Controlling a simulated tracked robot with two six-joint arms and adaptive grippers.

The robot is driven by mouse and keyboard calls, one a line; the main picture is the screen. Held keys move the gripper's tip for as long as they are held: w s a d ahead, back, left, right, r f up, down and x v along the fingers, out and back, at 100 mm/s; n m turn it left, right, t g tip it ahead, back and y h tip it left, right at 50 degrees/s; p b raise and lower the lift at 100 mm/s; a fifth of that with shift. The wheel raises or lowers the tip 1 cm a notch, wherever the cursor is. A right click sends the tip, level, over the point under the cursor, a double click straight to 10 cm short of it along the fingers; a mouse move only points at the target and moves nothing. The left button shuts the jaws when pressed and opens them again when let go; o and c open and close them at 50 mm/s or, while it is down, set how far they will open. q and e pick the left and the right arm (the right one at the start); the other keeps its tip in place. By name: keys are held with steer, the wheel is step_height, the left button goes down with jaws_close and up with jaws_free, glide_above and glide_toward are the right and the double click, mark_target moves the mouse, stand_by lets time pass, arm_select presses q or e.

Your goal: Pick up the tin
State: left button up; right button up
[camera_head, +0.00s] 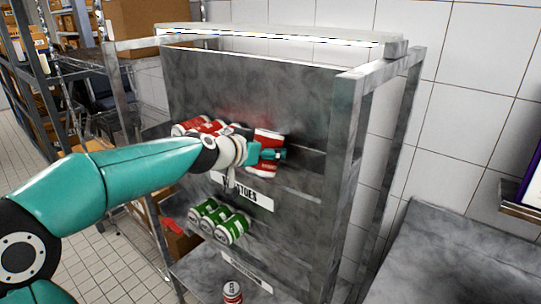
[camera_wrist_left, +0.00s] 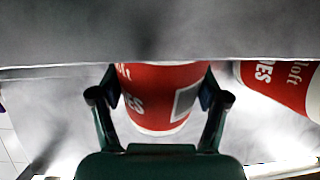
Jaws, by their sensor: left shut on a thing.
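A red and white tin (camera_head: 268,137) is at the upper shelf of the metal rack, at the right end of a row of red tins (camera_head: 195,126). My left gripper (camera_head: 278,154) reaches in from the left and is shut on this tin, covering its middle. In the left wrist view the tin (camera_wrist_left: 160,98) sits between the two fingers (camera_wrist_left: 160,105), with part of its lettering showing and its upper end cut off by a grey surface. A second red tin (camera_wrist_left: 285,82) lies close by on the right, apart from the fingers. My right gripper is not in view.
The grey metal rack (camera_head: 340,170) has a label (camera_head: 243,190) under the upper shelf. Green tins (camera_head: 220,220) lie on the shelf below, and a tin (camera_head: 232,292) stands lower still. A grey worktop (camera_head: 440,250) is at the right. Shelving with boxes (camera_head: 30,45) is at the left.

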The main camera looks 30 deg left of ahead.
arm_select(q)
steer(key=shift+r, duration=0.1)
steer(key=c, duration=0.5)
steer(key=shift+r, duration=0.15)
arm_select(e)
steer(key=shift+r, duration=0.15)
